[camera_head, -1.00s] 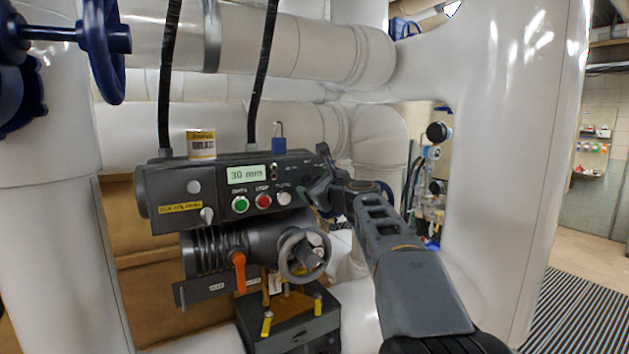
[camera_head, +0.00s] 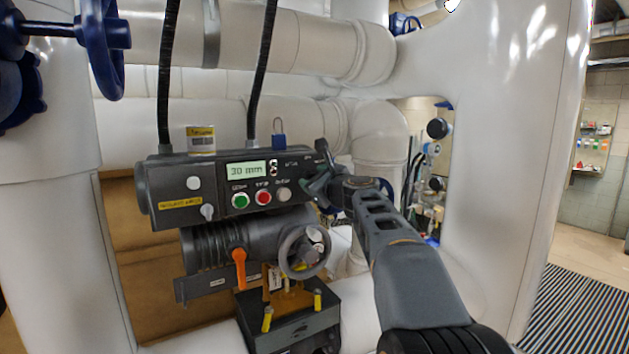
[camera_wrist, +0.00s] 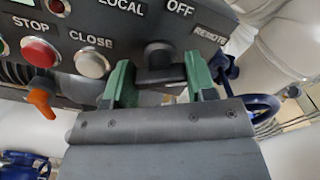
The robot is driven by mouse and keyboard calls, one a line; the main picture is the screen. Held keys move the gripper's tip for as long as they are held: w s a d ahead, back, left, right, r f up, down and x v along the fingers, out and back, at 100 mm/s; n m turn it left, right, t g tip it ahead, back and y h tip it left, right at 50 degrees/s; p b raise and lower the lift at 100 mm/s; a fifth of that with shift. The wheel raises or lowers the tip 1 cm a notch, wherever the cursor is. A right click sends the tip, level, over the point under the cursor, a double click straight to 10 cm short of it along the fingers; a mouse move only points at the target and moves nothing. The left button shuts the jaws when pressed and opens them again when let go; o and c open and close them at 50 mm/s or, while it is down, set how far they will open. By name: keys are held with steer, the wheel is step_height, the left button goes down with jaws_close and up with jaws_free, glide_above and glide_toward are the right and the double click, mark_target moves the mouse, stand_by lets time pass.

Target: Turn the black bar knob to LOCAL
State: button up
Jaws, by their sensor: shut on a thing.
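The black bar knob (camera_wrist: 159,56) is on the dark control box (camera_head: 219,169), below the LOCAL, OFF and REMOTE labels in the wrist view. My gripper (camera_wrist: 160,84) has its green fingers on either side of the knob and is shut on it. I cannot tell for sure which label the knob points to. In the head view my gripper (camera_head: 322,188) is at the right end of the box and hides the knob.
A green button (camera_head: 240,200), a red STOP button (camera_head: 263,197) and a pale CLOSE button (camera_head: 284,194) sit left of my gripper. A handwheel (camera_head: 304,251) and an orange lever (camera_head: 239,268) are below. White pipes stand close behind and right.

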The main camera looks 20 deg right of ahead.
steer(key=shift+f, duration=0.1)
steer(key=n+b, duration=0.4)
steer(key=n, duration=0.1)
steer(key=shift+f, duration=0.15)
steer(key=n+b, duration=0.4)
steer(key=n, duration=0.2)
steer(key=n+b, duration=0.3)
steer(key=n, duration=0.3)
steer(key=shift+n, duration=0.4)
steer(key=n+b, duration=0.2)
steer(key=n, duration=0.3)
steer(key=shift+n, duration=0.4)
steer(key=o, duration=0.9)
steer(key=shift+o, duration=0.2)
